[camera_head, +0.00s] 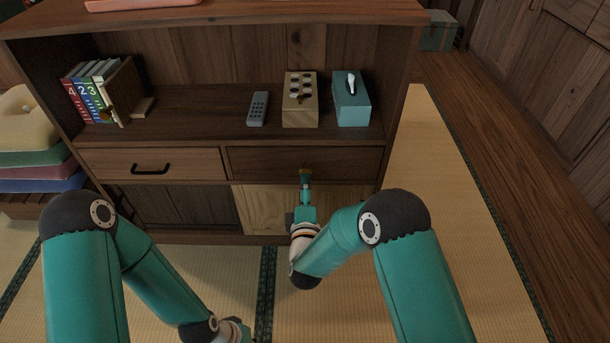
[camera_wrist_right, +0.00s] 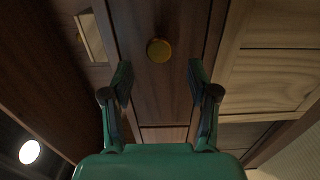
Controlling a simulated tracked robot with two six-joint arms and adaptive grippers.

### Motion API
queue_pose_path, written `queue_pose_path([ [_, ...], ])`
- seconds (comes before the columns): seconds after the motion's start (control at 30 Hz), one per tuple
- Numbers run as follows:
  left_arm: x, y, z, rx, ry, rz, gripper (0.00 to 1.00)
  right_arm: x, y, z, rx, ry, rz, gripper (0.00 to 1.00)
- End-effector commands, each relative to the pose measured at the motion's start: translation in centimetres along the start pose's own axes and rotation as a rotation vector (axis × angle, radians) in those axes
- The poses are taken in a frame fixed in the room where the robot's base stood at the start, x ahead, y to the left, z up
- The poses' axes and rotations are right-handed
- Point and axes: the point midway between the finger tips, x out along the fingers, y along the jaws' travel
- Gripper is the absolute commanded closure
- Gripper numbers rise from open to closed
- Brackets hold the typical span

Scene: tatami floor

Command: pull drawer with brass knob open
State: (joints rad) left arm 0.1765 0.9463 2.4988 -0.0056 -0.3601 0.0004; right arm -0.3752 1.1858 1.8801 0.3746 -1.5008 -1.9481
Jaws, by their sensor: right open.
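The drawer with the brass knob (camera_head: 345,163) is the right one of two in a dark wooden cabinet. Its front looks flush with the cabinet, so it appears shut. The round brass knob (camera_wrist_right: 159,50) shows clearly in the right wrist view; in the head view it is largely hidden at my gripper's tip. My right gripper (camera_head: 305,179) points at the drawer front. In the wrist view its two fingers (camera_wrist_right: 160,88) are spread, with the knob ahead of the gap between them and nothing held. My left gripper (camera_head: 236,333) is low at the bottom edge, partly cut off.
The left drawer (camera_head: 190,164) has a black bar handle (camera_head: 150,169). The shelf above holds books (camera_head: 90,92), a remote (camera_head: 258,108), a wooden box with holes (camera_head: 300,112) and a teal tissue box (camera_head: 351,108). Cushions (camera_head: 30,150) lie at left. Tatami (camera_head: 440,190) is clear at right.

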Motion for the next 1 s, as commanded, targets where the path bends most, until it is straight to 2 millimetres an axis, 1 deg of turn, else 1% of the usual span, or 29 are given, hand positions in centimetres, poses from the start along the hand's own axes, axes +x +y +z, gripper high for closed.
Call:
queue_pose_path([
  [0.03,0.6,-0.2,0.0,0.0,0.0,0.0,1.0,1.2,-0.2,0.2,0.001,-0.004,0.005,0.41],
  [0.1,1.0,-0.4,0.0,0.0,0.0,0.0,1.0,2.5,-0.2,0.1,0.002,-0.003,0.003,0.41],
  [0.2,1.4,-0.5,0.0,0.0,0.0,0.0,1.0,4.2,-0.2,0.1,0.001,-0.002,0.002,0.41],
  [0.3,1.8,-0.6,0.0,0.0,0.0,0.0,1.0,5.4,-0.2,0.1,0.001,-0.002,0.002,0.41],
  [0.5,2.0,-0.7,0.0,0.0,0.0,0.0,1.0,6.5,-0.1,0.1,-0.001,0.0,-0.001,0.41],
  [0.77,1.9,-0.7,0.0,0.0,0.0,0.0,1.0,6.6,0.0,0.1,0.0,-0.001,-0.001,0.41],
  [0.87,1.9,-0.7,0.0,0.0,0.0,0.0,1.0,6.6,0.0,0.1,0.0,-0.001,-0.001,0.56],
  [1.0,1.9,-0.7,0.0,0.0,0.0,0.0,1.0,6.6,0.0,0.1,0.0,-0.001,-0.001,0.79],
])
